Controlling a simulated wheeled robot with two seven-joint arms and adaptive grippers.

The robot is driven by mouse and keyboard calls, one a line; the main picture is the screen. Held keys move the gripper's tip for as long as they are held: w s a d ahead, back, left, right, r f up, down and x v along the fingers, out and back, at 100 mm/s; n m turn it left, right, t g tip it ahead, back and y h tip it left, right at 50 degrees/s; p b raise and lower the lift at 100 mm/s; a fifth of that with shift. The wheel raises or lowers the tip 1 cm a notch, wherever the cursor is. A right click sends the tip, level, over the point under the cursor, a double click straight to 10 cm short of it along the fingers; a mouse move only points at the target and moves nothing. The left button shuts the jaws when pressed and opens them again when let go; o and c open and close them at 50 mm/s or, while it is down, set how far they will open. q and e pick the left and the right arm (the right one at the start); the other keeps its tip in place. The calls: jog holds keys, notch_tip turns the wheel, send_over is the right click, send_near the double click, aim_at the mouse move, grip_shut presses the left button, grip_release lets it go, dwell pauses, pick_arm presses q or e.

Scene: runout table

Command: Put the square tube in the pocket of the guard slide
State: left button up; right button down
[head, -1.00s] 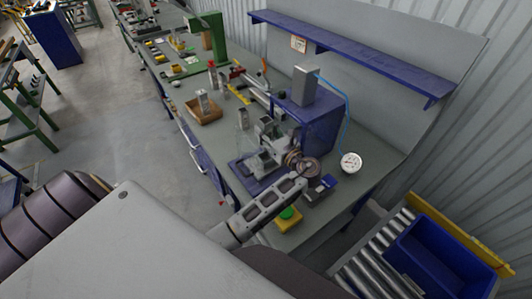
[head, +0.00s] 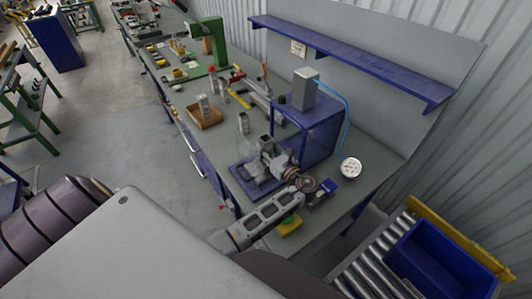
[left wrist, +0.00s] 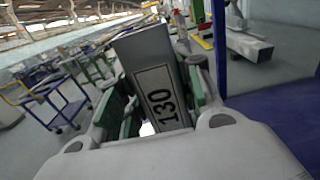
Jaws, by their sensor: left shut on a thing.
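The square tube (left wrist: 155,72) is a grey metal tube with a label reading 130. It shows large in the left wrist view between the green-padded fingers of my left gripper (left wrist: 158,110), which is shut on it. In the head view my left gripper (head: 264,163) is over the blue base (head: 240,180) in front of the blue press frame (head: 310,128), with the tube (head: 267,143) upright or nearly so. My arm and gripper cover much of the base, and I cannot make out the guard slide's pocket. My right gripper is not in view.
Another metal tube (head: 243,122) stands on the bench beside the press. A cardboard box (head: 206,118) with tubes is farther back. A blue bin (head: 432,262) sits on rollers.

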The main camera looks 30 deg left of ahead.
pick_arm(q)
jog(key=shift+f, duration=1.25)
jog(key=shift+f, duration=0.1)
jog(key=o, duration=1.1)
jog(key=shift+d, duration=0.1)
jog(key=b+v, duration=0.2)
jog(key=v, duration=0.9)
jog(key=shift+s+d, duration=0.2)
jog(key=shift+d, duration=0.15)
